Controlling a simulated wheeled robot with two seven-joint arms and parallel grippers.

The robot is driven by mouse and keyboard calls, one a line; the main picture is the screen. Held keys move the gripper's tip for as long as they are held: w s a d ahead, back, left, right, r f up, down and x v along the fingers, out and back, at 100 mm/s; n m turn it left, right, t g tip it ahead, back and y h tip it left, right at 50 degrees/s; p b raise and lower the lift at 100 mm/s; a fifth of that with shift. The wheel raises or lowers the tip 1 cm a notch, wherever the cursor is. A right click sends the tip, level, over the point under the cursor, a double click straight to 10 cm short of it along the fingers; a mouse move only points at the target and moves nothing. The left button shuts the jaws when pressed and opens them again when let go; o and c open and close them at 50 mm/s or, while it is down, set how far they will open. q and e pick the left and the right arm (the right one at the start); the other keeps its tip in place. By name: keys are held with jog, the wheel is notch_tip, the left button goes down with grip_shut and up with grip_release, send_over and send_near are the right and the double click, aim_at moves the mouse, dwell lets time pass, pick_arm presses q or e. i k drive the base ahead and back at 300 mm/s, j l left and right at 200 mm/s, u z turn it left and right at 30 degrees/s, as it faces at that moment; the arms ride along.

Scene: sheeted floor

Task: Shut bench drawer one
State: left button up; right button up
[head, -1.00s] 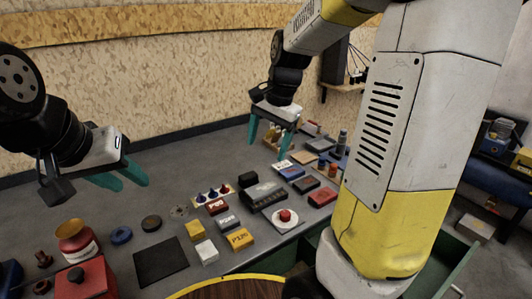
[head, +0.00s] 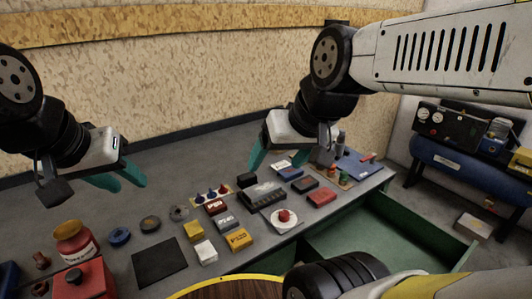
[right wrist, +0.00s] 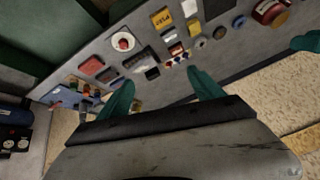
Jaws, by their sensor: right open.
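A green drawer (head: 385,235) stands pulled open from the right part of the grey bench's front. Its inside looks empty where it shows, and my right arm hides part of its near end. Green drawer surfaces also show at the upper left of the right wrist view (right wrist: 40,35). My right gripper (head: 290,155) is open and empty above the bench top, left of the drawer and apart from it. Its two teal fingers stand apart in the right wrist view (right wrist: 160,82). My left gripper (head: 120,178) has its teal fingers apart, empty, above the bench's left part.
The grey bench top (head: 95,210) carries several small boxes, a red button on a white plate (head: 284,216), a black mat (head: 159,261) and a red jar (head: 75,240). Floor shows between cart and drawer.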

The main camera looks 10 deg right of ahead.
aim_at(378, 225)
jog(key=k+l, duration=0.25)
jog(key=k+l+z, duration=0.1)
jog(key=z, duration=0.35)
jog(key=k+l+z, duration=0.1)
jog(key=z, duration=0.3)
jog(key=k+l+z, duration=0.15)
jog(key=z, duration=0.85)
jog(key=i+u, duration=0.1)
jog(key=i, duration=0.05)
